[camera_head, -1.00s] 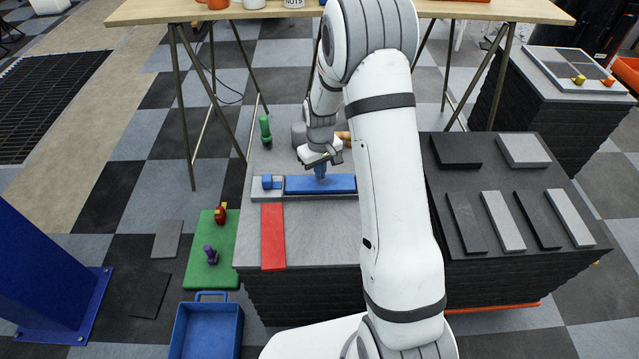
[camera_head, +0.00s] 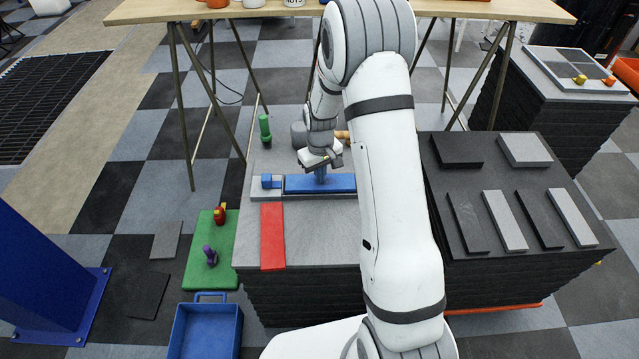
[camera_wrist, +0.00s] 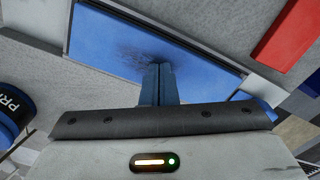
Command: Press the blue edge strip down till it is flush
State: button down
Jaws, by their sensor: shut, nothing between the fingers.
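The long blue edge strip (camera_head: 300,184) lies across the grey-topped block, left of my arm in the head view. It also shows in the wrist view (camera_wrist: 110,48), with a dark smudge on its face by my fingertips. My gripper (camera_head: 320,175) is shut and empty, pointing down at the strip's middle. In the wrist view its blue fingers (camera_wrist: 158,70) meet the strip's face or hover just over it; I cannot tell which. Whether the strip is level with the surface around it is not clear.
A small blue block (camera_head: 267,181) stands at the strip's left end. A red strip (camera_head: 272,237) lies in front. A green cylinder (camera_head: 265,127) stands behind. A green mat (camera_head: 200,275) and blue tray (camera_head: 207,330) are on the floor at left.

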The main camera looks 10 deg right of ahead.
jog(key=shift+f+b, duration=0.5)
jog(key=shift+f, duration=0.25)
dwell(1.2)
jog(key=shift+r, duration=0.1)
jog(key=shift+r+p, duration=2.7)
jog(key=shift+r, duration=1.3)
jog(key=shift+r, duration=0.1)
jog(key=s+r+m+t+p, duration=0.1)
jog(key=s+r+p, duration=0.2)
jog(key=s+r, duration=0.5)
jog(key=s+r+m+p, duration=0.1)
jog(key=s+r+p, duration=0.25)
jog(key=r, duration=0.75)
jog(key=s+r+m+t+p, duration=0.1)
jog(key=s+r+p, duration=0.2)
jog(key=s+r, duration=0.5)
jog(key=s+r+p, duration=0.3)
jog(key=s+r, duration=0.4)
jog(key=shift+r+m+t, duration=0.15)
jog(key=shift+m+t, duration=0.15)
jog(key=shift+m, duration=0.1)
